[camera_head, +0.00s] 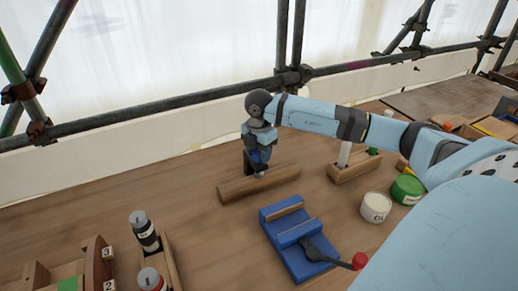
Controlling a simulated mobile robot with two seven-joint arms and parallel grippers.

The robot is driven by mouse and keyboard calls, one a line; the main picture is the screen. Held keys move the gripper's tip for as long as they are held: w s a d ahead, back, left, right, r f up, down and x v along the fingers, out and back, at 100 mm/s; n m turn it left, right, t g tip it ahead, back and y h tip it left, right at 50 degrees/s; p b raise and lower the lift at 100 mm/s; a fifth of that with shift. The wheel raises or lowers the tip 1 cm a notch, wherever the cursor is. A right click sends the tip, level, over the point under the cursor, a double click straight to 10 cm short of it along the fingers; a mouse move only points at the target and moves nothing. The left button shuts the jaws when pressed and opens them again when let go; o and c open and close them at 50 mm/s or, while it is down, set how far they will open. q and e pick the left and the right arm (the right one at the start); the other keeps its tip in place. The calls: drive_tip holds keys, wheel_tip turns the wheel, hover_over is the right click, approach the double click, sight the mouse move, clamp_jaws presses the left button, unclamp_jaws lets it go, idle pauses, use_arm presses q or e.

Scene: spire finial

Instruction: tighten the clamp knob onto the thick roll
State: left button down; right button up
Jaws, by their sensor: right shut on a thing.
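My right gripper (257,170) points down over a long wooden block (280,180) near the back of the table. It is shut on a small dark blue piece (262,155), partly hidden by the fingers. A short pale stem shows below it, at the block's top. I cannot tell whether this piece is the clamp knob, or whether it touches the block. No thick roll can be made out clearly. My left gripper is not in view.
A blue fixture (284,250) with a dark lever and red ball (360,260) stands in front. To its right are a white tub (376,207) and a green tin (407,189). Two bottles (143,231) stand front left. Scaffold tubes (165,105) run behind. The table's left middle is clear.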

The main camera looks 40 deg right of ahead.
sight(259, 152)
drive_tip(key=m+p, duration=0.1)
drive_tip(key=m, duration=0.3)
drive_tip(key=shift+r, duration=0.15)
drive_tip(key=shift+m+p, duration=0.7)
drive_tip(key=shift+m, duration=0.8)
drive_tip(key=o, duration=0.9)
drive_tip(key=shift+o, duration=0.2)
wheel_tip(259, 152, up, 14)
drive_tip(key=shift+f, duration=0.25)
